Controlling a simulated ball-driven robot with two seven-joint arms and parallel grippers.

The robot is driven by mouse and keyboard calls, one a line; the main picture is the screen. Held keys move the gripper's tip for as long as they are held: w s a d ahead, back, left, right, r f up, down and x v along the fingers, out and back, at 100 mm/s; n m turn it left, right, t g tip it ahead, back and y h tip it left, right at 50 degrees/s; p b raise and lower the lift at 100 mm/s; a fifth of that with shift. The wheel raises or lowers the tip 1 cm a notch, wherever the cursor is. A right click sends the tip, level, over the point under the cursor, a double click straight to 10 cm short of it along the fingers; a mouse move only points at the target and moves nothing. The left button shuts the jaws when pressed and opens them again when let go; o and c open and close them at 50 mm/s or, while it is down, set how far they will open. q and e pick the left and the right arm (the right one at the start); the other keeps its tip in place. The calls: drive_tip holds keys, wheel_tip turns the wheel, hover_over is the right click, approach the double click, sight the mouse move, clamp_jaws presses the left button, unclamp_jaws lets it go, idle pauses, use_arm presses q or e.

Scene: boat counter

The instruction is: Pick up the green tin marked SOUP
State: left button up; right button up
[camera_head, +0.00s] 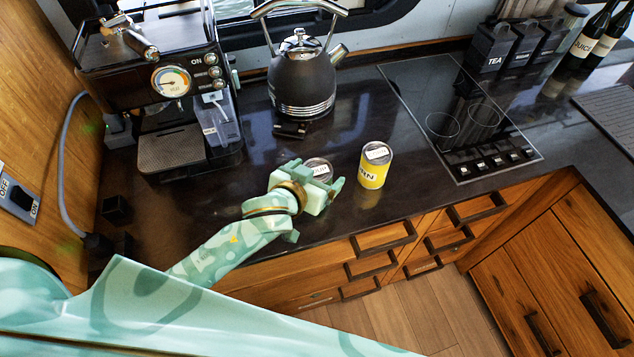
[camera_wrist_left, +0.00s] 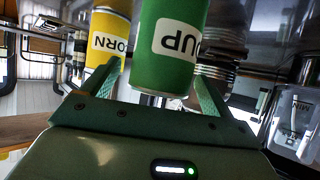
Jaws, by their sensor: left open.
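The green tin marked SOUP (camera_wrist_left: 168,55) stands between the two fingers of my left gripper (camera_wrist_left: 157,82) in the left wrist view, its label upside down there. In the head view the gripper (camera_head: 318,179) hides most of this tin; its pale lid (camera_head: 318,167) shows just past the fingers. The fingers are open, one on each side of the tin, with a gap visible on the left side. Whether the right finger touches the tin I cannot tell. My right gripper is in neither view.
A yellow CORN tin (camera_head: 373,170) stands close to the right of the gripper. A black kettle (camera_head: 302,80) is behind, and a coffee machine (camera_head: 180,95) is at the left. A cooktop (camera_head: 460,120) lies at the right. The counter's front edge runs below my left arm.

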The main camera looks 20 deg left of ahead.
use_arm(q)
drive_tip(key=x, duration=0.3)
drive_tip(key=shift+s, duration=0.1)
drive_tip(key=shift+r, duration=0.1)
drive_tip(key=c, duration=1.4)
drive_tip(key=shift+o, duration=0.2)
